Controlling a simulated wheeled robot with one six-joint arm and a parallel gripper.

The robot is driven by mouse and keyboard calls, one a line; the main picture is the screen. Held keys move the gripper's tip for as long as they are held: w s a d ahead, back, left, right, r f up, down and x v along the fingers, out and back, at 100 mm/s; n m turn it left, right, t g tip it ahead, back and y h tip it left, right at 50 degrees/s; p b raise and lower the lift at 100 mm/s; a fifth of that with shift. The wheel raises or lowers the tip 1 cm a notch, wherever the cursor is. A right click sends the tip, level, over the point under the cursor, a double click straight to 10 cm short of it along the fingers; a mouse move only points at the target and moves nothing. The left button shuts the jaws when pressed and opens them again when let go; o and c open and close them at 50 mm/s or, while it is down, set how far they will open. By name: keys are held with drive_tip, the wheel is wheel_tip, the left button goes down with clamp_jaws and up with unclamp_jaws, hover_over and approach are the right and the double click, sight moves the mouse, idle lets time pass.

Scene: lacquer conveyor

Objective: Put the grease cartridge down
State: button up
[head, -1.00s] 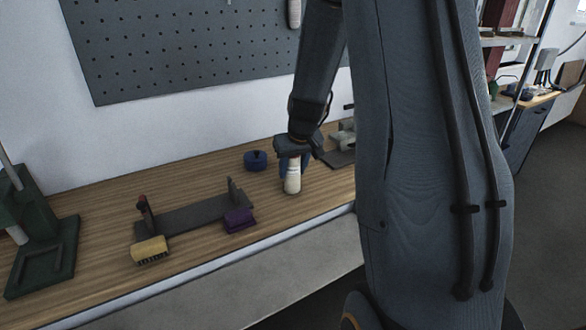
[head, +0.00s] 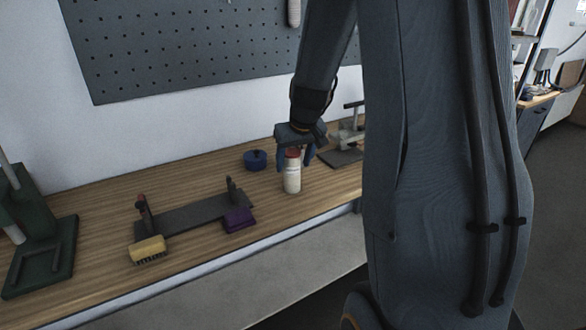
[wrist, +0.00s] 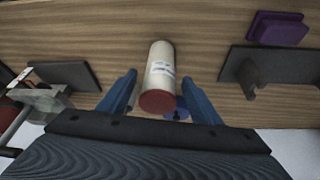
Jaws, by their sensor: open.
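The grease cartridge (head: 292,176) is a cream cylinder with a red top. It stands upright on the wooden bench in the head view. In the wrist view the cartridge (wrist: 160,74) lies between the two blue fingers, with its red end toward the gripper and a printed label on its side. My gripper (head: 297,160) is open around its upper part. In the wrist view, gaps show between my gripper's fingers (wrist: 160,92) and the cartridge on both sides.
A blue round object (head: 255,160) sits just behind and left of the cartridge. A dark bracket fixture (head: 195,216), a purple block (head: 239,219) and a yellow brush (head: 148,250) lie to the left. A grey vise-like device (head: 347,140) stands to the right.

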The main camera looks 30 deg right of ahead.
drive_tip(key=b+v, duration=0.2)
drive_tip(key=v, duration=0.6)
drive_tip(key=s+a+f+g, duration=0.1)
drive_tip(key=s+a+f, duration=0.4)
drive_tip(key=s+a, duration=0.3)
drive_tip(key=s+a+f+n+g, duration=0.1)
drive_tip(key=s+a+f+g, duration=0.1)
drive_tip(key=s+a+f, duration=0.4)
drive_tip(key=s+a, duration=0.2)
drive_tip(key=s, duration=0.2)
drive_tip(key=shift+s+a+n+g+y, duration=0.2)
drive_tip(key=shift+a+n+g+y, duration=0.05)
drive_tip(key=shift+n+g+y, duration=0.05)
drive_tip(key=shift+r, duration=0.1)
drive_tip(key=shift+c, duration=0.2)
